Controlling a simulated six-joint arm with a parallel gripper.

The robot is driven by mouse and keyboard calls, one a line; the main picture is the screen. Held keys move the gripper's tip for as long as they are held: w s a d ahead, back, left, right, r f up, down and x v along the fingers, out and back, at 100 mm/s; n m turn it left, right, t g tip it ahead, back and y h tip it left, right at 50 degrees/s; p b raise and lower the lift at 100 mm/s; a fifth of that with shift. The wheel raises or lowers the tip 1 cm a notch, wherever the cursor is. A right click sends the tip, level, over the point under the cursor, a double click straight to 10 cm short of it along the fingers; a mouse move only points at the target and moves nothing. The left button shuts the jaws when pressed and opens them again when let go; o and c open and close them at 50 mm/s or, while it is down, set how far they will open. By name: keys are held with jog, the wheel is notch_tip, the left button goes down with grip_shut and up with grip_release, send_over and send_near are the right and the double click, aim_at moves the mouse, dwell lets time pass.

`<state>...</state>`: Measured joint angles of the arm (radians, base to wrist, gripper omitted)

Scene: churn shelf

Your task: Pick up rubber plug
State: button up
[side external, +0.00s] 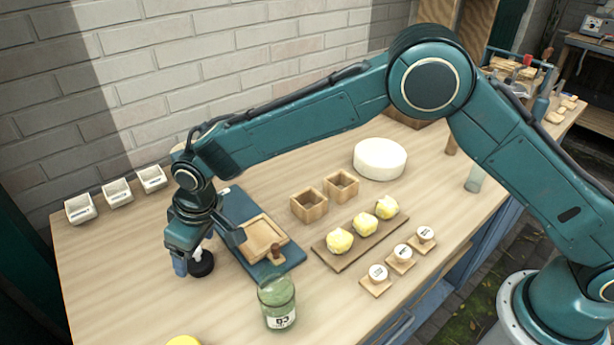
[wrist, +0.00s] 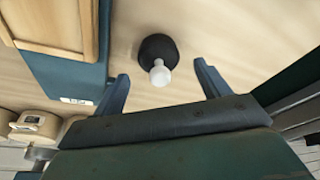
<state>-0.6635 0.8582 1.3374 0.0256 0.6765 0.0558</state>
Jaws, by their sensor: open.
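The rubber plug (side external: 203,267) is a black round piece with a white knob, standing on the table near its left end. It also shows in the wrist view (wrist: 157,46), with its white knob (wrist: 160,74) toward my gripper. My gripper (side external: 190,256) points down at the plug and partly covers it in the side view. In the wrist view my gripper (wrist: 161,72) is open, with one finger on each side of the white knob and a gap to both. The fingers hold nothing.
A blue board (side external: 236,206) with a wooden tray (side external: 281,239) lies just right of my gripper. A green glass jar (side external: 277,312) stands in front. Small white bins (side external: 117,193) line the wall. Yellow lumps sit on a brown board (side external: 336,262).

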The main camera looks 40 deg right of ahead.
jog(key=shift+x, duration=1.35)
jog(key=c, duration=1.1)
